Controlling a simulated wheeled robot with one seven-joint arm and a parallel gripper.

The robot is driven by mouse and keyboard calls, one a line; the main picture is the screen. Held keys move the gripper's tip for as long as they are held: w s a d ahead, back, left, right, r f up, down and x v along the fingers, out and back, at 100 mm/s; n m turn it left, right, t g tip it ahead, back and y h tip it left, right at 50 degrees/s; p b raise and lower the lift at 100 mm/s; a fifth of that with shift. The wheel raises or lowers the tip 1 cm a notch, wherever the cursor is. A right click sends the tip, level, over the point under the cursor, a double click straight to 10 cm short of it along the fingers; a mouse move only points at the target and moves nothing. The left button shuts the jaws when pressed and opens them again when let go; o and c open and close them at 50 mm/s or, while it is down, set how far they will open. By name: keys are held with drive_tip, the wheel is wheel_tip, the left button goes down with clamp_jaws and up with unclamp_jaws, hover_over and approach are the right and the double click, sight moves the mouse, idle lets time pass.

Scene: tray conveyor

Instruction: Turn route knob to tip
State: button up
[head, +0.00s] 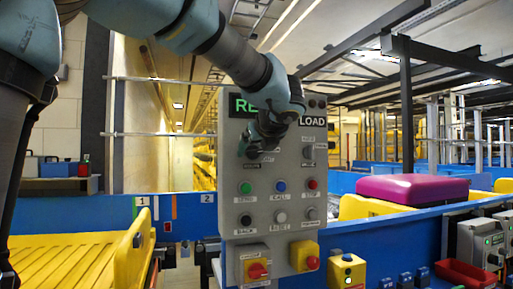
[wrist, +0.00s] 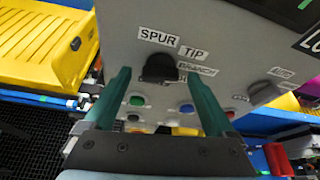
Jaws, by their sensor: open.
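The route knob (wrist: 160,68) is a black round knob on the grey control panel (head: 267,231). In the wrist view the labels SPUR (wrist: 158,37), TIP (wrist: 193,52) and BRANCH (wrist: 197,69) stand around its upper and right side. I cannot tell which label it points at. My gripper (wrist: 157,78) is open, with one green finger on each side of the knob and visible gaps between. It also shows in the head view (head: 256,142), in front of the panel's upper left part, where it hides most of the knob.
A second knob (head: 307,152) sits to the right. Below are several push buttons, including green (head: 245,187), blue (head: 280,186) and red (head: 312,184), and a red rotary switch (head: 257,270). A purple cushion-like load (head: 411,189) lies at right; a yellow tray (head: 85,262) at left.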

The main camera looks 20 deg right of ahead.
drive_tip(key=c, duration=1.4)
